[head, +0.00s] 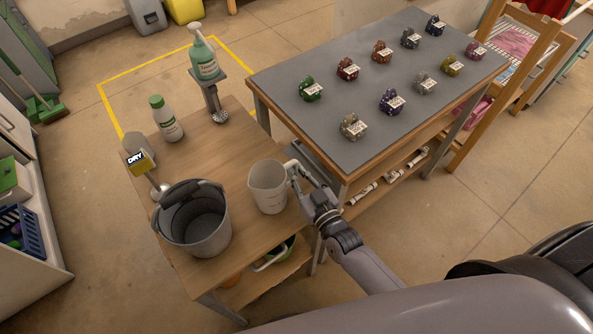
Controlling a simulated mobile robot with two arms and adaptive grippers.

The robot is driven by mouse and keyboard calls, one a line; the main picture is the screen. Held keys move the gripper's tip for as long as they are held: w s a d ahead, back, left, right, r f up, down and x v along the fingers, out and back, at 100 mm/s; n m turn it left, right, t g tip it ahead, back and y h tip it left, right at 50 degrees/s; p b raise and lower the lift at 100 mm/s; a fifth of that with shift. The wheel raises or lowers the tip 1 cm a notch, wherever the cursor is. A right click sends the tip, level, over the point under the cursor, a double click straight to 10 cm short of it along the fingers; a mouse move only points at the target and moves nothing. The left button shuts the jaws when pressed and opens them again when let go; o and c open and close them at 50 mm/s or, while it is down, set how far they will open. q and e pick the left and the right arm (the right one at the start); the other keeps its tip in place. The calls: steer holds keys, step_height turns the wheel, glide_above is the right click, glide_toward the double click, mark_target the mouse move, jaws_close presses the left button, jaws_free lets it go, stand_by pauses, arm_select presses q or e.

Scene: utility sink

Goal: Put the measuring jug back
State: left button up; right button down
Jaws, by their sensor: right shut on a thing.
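The measuring jug (267,188) is a pale, translucent jug with faint marks on its side. It is upright at the right edge of the wooden bench, right of the grey bucket. My right gripper (297,172) is at its right side, shut on the jug, most likely at its handle, which the fingers hide. I cannot tell whether the jug's base touches the bench top. My left gripper is not in view.
The bench (235,135) also bears a grey bucket (197,222), a "DRY" sign (138,162), a white bottle (167,120) and a green pump bottle (204,56) on a stand. A grey-topped table (345,88) with several small coloured objects stands close behind right.

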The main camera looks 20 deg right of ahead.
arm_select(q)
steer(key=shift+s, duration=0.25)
arm_select(e)
steer(key=c, duration=1.7)
jaws_free()
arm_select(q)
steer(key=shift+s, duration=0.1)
arm_select(e)
steer(key=shift+o, duration=0.2)
steer(key=shift+s+f, duration=0.1)
steer(key=shift+s, duration=0.25)
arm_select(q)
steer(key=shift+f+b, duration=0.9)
arm_select(e)
steer(key=v, duration=1.1)
steer(key=shift+s, duration=0.2)
